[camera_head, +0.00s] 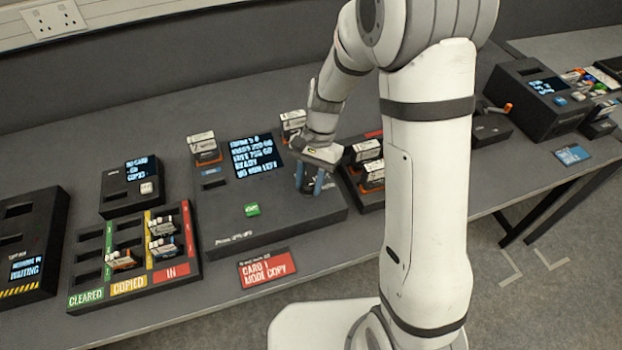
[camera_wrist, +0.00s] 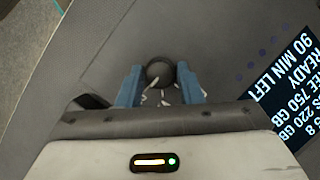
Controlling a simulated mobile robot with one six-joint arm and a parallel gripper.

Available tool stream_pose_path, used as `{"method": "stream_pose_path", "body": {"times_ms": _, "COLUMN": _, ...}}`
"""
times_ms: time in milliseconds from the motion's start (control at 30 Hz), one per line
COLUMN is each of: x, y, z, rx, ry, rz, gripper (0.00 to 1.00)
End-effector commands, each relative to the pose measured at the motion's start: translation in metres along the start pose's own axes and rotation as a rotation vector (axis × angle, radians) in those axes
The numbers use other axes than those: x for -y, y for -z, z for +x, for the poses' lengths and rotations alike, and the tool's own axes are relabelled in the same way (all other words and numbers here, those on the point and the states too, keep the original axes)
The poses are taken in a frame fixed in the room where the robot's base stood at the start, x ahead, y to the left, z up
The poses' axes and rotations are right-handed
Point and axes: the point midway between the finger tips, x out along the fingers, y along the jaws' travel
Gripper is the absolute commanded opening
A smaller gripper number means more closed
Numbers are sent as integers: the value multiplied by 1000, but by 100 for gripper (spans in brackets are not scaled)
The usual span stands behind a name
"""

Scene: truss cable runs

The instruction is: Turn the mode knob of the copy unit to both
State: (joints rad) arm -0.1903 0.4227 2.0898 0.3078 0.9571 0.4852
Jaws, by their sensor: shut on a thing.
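The copy unit (camera_head: 225,215) is a dark box in the middle of the table with a lit screen (camera_head: 256,155) and a green button (camera_head: 252,210). Its mode knob (camera_wrist: 160,73) is a round black knob with a light pointer line, and pale marks show around it in the wrist view. My gripper (camera_wrist: 160,85) has blue fingers, one on each side of the knob, and is shut on it. In the head view my gripper (camera_head: 313,185) reaches down onto the unit's right part, where the knob is mostly hidden. The mode labels are too small to read.
Cards stand in slots (camera_head: 203,148) at the unit's back. A card rack (camera_head: 366,172) stands close on its right, partly behind my arm. A sorting tray (camera_head: 195,262) with several cards is at left. A red sign (camera_head: 267,268) lies in front.

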Motion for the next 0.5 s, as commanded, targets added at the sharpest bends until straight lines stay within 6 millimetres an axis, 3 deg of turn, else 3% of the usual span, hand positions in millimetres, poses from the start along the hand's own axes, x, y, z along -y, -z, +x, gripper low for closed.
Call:
{"method": "stream_pose_path", "body": {"times_ms": 400, "x": 1, "y": 1, "z": -1, "rx": -3, "ry": 5, "rz": 6, "gripper": 10}}
{"method": "stream_pose_path", "body": {"times_ms": 433, "x": 1, "y": 1, "z": -1, "rx": -3, "ry": 5, "rz": 5, "gripper": 35}}
{"method": "stream_pose_path", "body": {"times_ms": 500, "x": 1, "y": 1, "z": 0, "rx": -3, "ry": 4, "rz": 5, "gripper": 41}}
